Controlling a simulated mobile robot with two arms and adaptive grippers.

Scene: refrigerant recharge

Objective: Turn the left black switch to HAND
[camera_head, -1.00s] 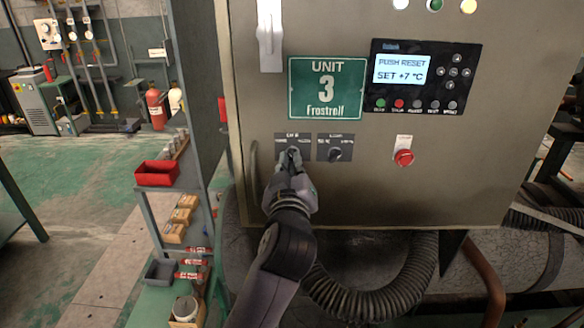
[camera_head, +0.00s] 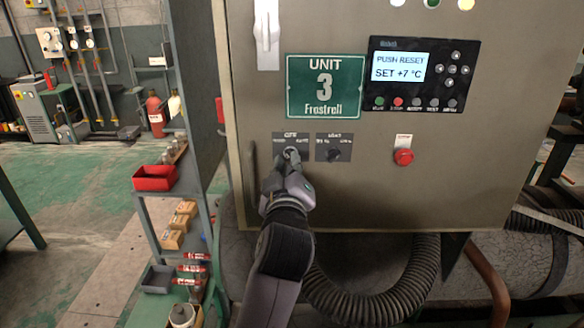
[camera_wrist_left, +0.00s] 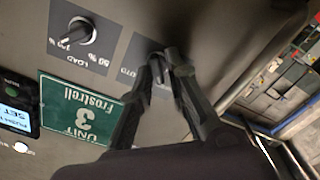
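The left black switch sits on a dark label plate (camera_head: 302,141) on the grey cabinet front, left of a second black switch (camera_head: 334,154) marked LOAD. My left gripper (camera_head: 291,154) is at the left switch and covers most of it. In the left wrist view its two fingertips (camera_wrist_left: 164,66) come close together, with a small piece of the knob showing between them. The gripper looks shut on this switch. The knob's pointing direction is hidden. The LOAD switch also shows in the left wrist view (camera_wrist_left: 78,32). My right gripper is not in view.
A red button (camera_head: 403,157) is at the right of the switches. Above are the green UNIT 3 sign (camera_head: 324,108) and a display (camera_head: 401,66) reading PUSH RESET, SET +7 °C. A vertical handle (camera_head: 252,170) is just left of the gripper. Shelves with a red bin (camera_head: 155,178) stand at left.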

